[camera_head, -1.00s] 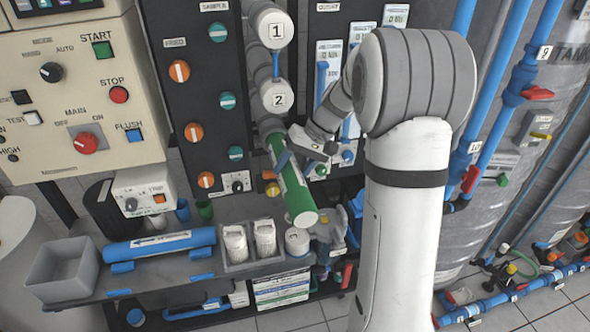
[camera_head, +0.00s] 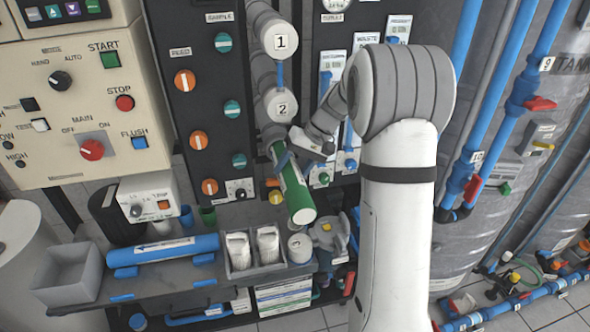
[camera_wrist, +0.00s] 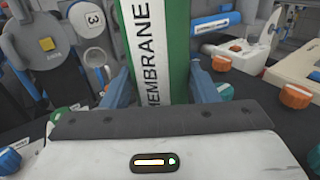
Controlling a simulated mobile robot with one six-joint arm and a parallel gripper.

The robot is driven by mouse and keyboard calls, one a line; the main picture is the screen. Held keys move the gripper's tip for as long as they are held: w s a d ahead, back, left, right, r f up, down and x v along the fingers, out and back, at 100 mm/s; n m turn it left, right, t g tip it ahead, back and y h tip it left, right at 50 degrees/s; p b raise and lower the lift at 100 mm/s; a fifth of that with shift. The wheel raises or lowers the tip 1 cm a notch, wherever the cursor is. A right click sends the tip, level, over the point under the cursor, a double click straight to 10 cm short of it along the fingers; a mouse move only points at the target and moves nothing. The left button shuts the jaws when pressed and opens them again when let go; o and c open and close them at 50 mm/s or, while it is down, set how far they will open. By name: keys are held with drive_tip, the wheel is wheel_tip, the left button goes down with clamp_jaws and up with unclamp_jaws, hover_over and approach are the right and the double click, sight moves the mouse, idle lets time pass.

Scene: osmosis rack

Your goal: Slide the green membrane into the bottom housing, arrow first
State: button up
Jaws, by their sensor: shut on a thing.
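The green membrane (camera_head: 296,196), a tube with a white label band, is in my gripper (camera_head: 288,160). The arrow is not visible.
Capped housings 1 (camera_head: 280,42) and 2 (camera_head: 282,109) lie above. Valve panels flank the housings.

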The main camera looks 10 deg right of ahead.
sight(292, 158)
drive_tip(key=shift+w+p, duration=0.55)
drive_tip(key=shift+w, duration=1.1)
drive_tip(key=shift+w+r, duration=0.15)
drive_tip(key=shift+r, duration=0.05)
drive_tip(key=shift+r, duration=0.1)
